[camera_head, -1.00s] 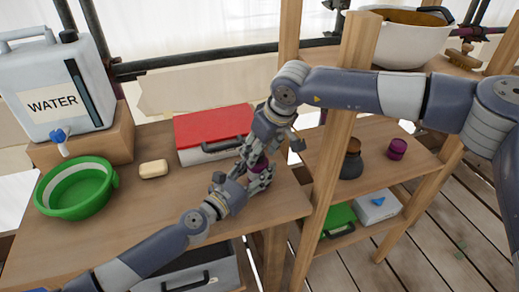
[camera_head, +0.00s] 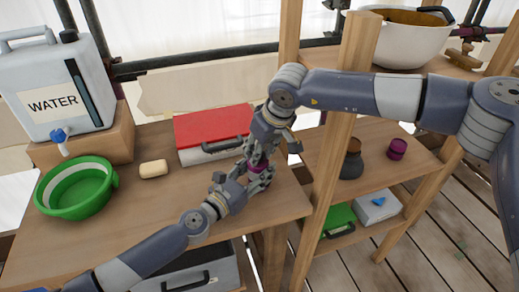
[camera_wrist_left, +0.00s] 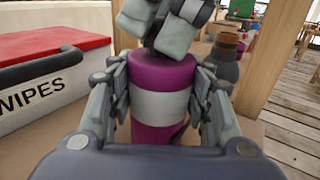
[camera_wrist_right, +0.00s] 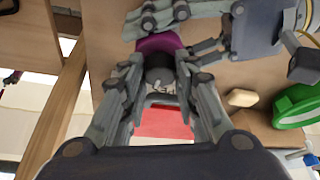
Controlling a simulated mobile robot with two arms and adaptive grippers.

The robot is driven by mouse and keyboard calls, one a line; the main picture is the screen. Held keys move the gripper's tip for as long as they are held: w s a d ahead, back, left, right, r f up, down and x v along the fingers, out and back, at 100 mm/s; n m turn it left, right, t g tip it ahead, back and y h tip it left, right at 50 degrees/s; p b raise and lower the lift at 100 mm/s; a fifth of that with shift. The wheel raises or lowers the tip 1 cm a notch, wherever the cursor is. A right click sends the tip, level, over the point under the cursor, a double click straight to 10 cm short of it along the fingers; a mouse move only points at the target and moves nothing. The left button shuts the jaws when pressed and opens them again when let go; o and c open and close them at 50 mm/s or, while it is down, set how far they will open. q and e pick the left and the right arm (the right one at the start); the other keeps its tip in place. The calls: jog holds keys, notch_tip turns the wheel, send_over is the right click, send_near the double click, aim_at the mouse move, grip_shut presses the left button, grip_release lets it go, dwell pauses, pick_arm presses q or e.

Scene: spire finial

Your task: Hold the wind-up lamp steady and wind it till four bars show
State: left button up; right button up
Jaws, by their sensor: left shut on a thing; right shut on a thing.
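The wind-up lamp is a purple cylinder with a pale grey band; it stands upright in the left wrist view (camera_wrist_left: 160,104). My left gripper (camera_head: 262,180) is shut around its body, one finger on each side. My right gripper (camera_head: 260,154) comes from above and is shut on the dark top part (camera_wrist_right: 160,76) of the lamp. The lamp's purple body also shows in the right wrist view (camera_wrist_right: 158,44). In the head view the grippers hide most of the lamp. No lit bars can be made out in any view.
A red-lidded wipes box (camera_head: 213,130) stands just behind the grippers. Soap (camera_head: 153,169), a green basin (camera_head: 76,190) and a water container (camera_head: 52,88) are to the left. A wooden post (camera_head: 338,140) rises at the right, with a dark jar (camera_head: 351,163) beyond it.

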jog(key=m+h, duration=0.1)
jog(key=m, duration=0.2)
jog(key=m+t+h, duration=0.1)
jog(key=m, duration=0.2)
jog(key=shift+s+a, duration=0.1)
jog(key=shift+a, duration=0.05)
jog(key=m+h, duration=0.2)
jog(key=m, duration=0.3)
jog(key=shift+a+m, duration=0.1)
jog(key=shift+m, duration=0.3)
jog(key=m+g+h, duration=0.1)
jog(key=m+h, duration=0.1)
jog(key=m, duration=0.3)
jog(key=shift+a, duration=0.1)
jog(key=m, duration=0.2)
jog(key=m+g, duration=0.1)
jog(key=m, duration=0.1)
jog(key=m+g+h, duration=0.1)
jog(key=m, duration=0.1)
jog(key=shift+w, duration=0.3)
jog(key=shift+m+g, duration=0.3)
jog(key=shift+m, duration=0.1)
jog(key=o, duration=1.1)
jog(key=shift+c, duration=0.2)
jog(key=shift+a, duration=0.1)
